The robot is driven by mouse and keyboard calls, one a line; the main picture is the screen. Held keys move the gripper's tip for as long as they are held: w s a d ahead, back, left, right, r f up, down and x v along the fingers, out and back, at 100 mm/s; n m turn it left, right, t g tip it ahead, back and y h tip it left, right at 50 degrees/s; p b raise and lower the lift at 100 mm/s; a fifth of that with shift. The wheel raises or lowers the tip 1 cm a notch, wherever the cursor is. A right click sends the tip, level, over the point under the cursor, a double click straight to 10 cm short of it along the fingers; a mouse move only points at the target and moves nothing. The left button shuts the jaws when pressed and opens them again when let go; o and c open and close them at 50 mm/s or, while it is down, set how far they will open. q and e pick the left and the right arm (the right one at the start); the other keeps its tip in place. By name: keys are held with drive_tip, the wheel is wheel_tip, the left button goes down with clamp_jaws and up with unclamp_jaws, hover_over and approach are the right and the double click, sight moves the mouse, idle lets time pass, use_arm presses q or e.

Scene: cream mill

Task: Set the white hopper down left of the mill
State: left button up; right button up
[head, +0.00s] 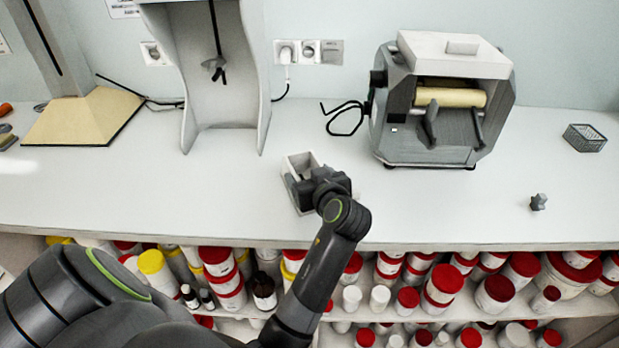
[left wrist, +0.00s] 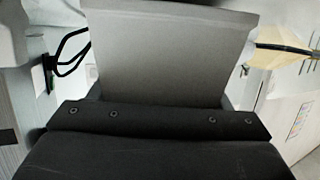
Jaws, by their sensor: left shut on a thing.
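The white hopper (head: 302,159), a small open box shape, is in the middle of the head view, left of the mill and near the bench's front. My left gripper (head: 318,184) is shut on it and covers its right side. In the left wrist view the hopper's pale wall (left wrist: 165,60) rises above the dark gripper body (left wrist: 160,135). I cannot tell whether the hopper touches the bench. The grey mill (head: 437,125) with its cream roller stands at the back right, clear of the hopper. My right gripper is not in view.
The white bench (head: 110,190) is bare left of the hopper. A tall pale stand (head: 222,100) is behind the hopper. A black cable (head: 345,120) lies by the mill. A grey knob (head: 538,202) and a wire basket (head: 584,138) are at the right. Jars fill shelves below.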

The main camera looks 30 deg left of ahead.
use_arm(q)
drive_tip(key=shift+f, duration=0.35)
drive_tip(key=o, duration=1.1)
drive_tip(key=shift+c, duration=0.2)
